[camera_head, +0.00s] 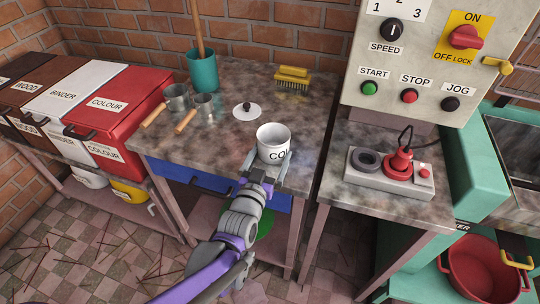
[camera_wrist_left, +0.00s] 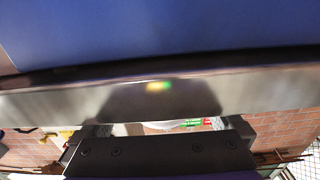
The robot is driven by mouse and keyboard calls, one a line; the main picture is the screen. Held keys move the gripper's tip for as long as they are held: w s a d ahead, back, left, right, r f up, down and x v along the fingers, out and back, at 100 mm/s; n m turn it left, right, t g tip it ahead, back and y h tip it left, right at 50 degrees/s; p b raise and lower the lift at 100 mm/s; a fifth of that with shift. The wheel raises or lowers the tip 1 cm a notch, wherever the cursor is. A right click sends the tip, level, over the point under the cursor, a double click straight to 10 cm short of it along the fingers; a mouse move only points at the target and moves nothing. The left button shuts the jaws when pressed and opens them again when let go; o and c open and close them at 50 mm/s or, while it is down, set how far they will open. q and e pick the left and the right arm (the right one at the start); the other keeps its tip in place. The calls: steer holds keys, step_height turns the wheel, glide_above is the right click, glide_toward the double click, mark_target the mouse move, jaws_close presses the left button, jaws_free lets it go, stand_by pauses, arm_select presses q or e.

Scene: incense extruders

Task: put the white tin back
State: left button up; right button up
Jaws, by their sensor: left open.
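The white tin (camera_head: 273,137), with a label starting "CO", stands upright and open at the top near the front edge of the stained worktable. My left gripper (camera_head: 265,170) is open at the front of the tin, with its fingers pointing towards it. One finger is at its lower left and one at its right; I cannot tell whether they touch it. In the left wrist view my gripper shows at the bottom and only a pale sliver lies between the fingers. My right gripper is not in view.
A white disc with a dark knob (camera_head: 247,111) lies behind the tin. Two metal scoops (camera_head: 178,97), a teal cup (camera_head: 202,72) and a yellow brush (camera_head: 293,77) stand further back. Labelled bins (camera_head: 118,105) are left; a control box (camera_head: 390,175) is right.

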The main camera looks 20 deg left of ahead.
arm_select(q)
steer(key=s+p, duration=0.2)
steer(key=s, duration=1)
steer(key=s+a+f+g, duration=0.1)
steer(key=s+f+g, duration=0.4)
steer(key=s, duration=0.3)
steer(key=s+a+f+g, duration=0.2)
steer(key=s+f+g, duration=0.4)
steer(key=s+g, duration=0.2)
steer(key=shift+s+f+n+g+y, duration=0.3)
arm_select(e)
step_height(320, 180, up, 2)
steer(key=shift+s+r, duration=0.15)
arm_select(q)
steer(key=shift+d, duration=0.1)
